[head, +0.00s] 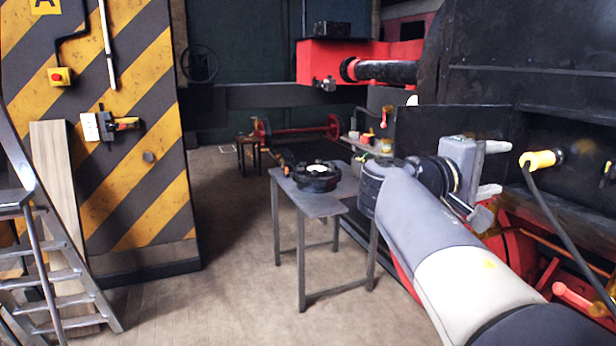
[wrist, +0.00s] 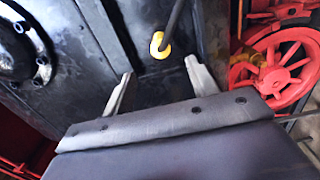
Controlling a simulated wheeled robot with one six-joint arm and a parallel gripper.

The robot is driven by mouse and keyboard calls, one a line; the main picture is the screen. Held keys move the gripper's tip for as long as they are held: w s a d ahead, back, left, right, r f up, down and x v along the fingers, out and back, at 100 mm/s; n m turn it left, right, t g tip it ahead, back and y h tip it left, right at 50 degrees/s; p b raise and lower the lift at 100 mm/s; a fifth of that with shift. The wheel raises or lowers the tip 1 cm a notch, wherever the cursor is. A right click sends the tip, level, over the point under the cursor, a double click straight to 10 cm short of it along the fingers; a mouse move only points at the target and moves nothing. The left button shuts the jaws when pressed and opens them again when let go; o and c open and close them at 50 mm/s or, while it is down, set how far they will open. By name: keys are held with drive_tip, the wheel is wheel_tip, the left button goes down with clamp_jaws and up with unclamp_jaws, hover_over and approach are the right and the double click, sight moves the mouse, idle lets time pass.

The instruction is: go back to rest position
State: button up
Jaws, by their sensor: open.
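My gripper (head: 490,168) is open and empty at the end of my arm, on the right in the head view. Its fingers point right, towards the dark locomotive side (head: 540,70). In the wrist view my gripper (wrist: 160,85) shows two pale fingers spread apart with nothing between them. A yellow plug end (head: 538,159) with a black cable stands just beyond the fingertips in the head view. The yellow end (wrist: 160,45) also shows beyond and between the fingers in the wrist view. Whether the fingers touch anything cannot be told, but a gap seems to show.
A small metal table (head: 322,205) with a round black part (head: 317,177) stands left of my arm. A ladder (head: 45,250) and a striped yellow-black pillar (head: 110,130) are at the left. A red wheel (wrist: 290,65) is at right in the wrist view. The floor (head: 215,270) left of the table is clear.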

sight(529, 163)
drive_tip(key=p+x, duration=0.2)
drive_tip(key=x, duration=0.8)
drive_tip(key=shift+w+d+p, duration=0.15)
drive_tip(key=shift+d+p, duration=0.15)
drive_tip(key=shift+p, duration=0.1)
drive_tip(key=shift+s+a, duration=0.2)
drive_tip(key=shift+a, duration=0.45)
